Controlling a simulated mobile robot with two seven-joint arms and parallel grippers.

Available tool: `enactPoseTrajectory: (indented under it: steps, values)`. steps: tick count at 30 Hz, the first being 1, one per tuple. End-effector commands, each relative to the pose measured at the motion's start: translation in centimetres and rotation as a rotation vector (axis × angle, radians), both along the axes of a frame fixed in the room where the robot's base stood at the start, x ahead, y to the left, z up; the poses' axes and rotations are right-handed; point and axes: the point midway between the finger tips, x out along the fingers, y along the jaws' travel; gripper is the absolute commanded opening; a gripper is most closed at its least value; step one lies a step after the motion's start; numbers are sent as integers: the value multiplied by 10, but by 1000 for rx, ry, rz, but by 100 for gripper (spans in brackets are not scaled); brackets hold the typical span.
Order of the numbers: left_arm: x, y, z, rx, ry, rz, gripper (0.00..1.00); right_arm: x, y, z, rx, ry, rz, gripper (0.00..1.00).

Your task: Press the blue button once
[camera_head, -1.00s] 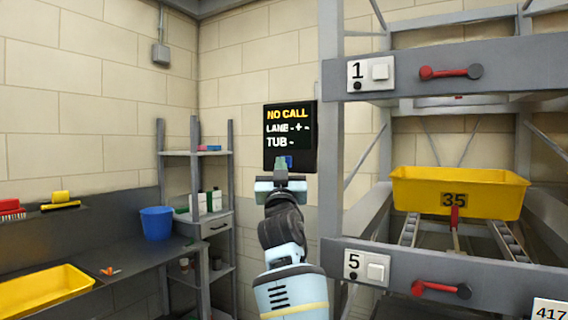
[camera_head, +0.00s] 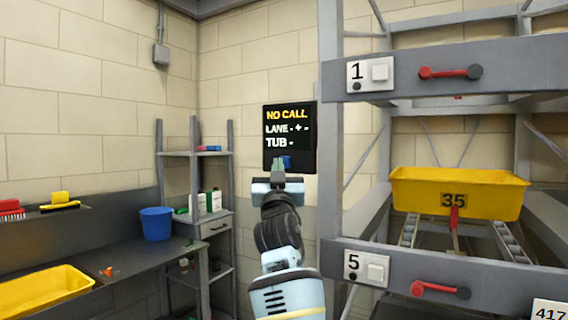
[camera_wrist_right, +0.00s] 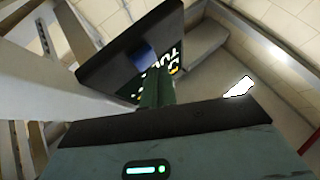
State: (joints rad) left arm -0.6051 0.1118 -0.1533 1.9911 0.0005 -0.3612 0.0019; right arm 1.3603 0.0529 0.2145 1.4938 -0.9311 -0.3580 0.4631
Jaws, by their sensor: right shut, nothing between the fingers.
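The blue button (camera_head: 286,161) sits at the bottom edge of a dark display panel (camera_head: 309,140) on the far wall. The panel reads "NO CALL", "LANE - + -" and "TUB -". The button also shows in the right wrist view (camera_wrist_right: 144,57). My right gripper (camera_head: 278,164) is shut and empty, its fingertips in front of the button's left part. In the right wrist view the shut fingers (camera_wrist_right: 157,80) point at the panel close to the button. I cannot tell whether they touch it. My left gripper is not in view.
A grey rack (camera_head: 333,200) stands just right of the panel, with a yellow tub (camera_head: 410,190) labelled 35. A blue bucket (camera_head: 156,224) and a yellow tray (camera_head: 75,277) rest on the left counter. A shelf unit (camera_head: 195,250) stands left of my arm.

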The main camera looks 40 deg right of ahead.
Motion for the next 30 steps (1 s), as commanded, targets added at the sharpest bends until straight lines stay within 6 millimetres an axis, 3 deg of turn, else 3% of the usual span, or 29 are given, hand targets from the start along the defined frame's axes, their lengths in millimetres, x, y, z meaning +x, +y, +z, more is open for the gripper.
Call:
enactPoseTrajectory:
  steps: [13,30]
  values:
    - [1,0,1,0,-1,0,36,-2,6,0,0,0,1,0]
    - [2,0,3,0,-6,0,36,-19,47,-1,1,0,2,0]
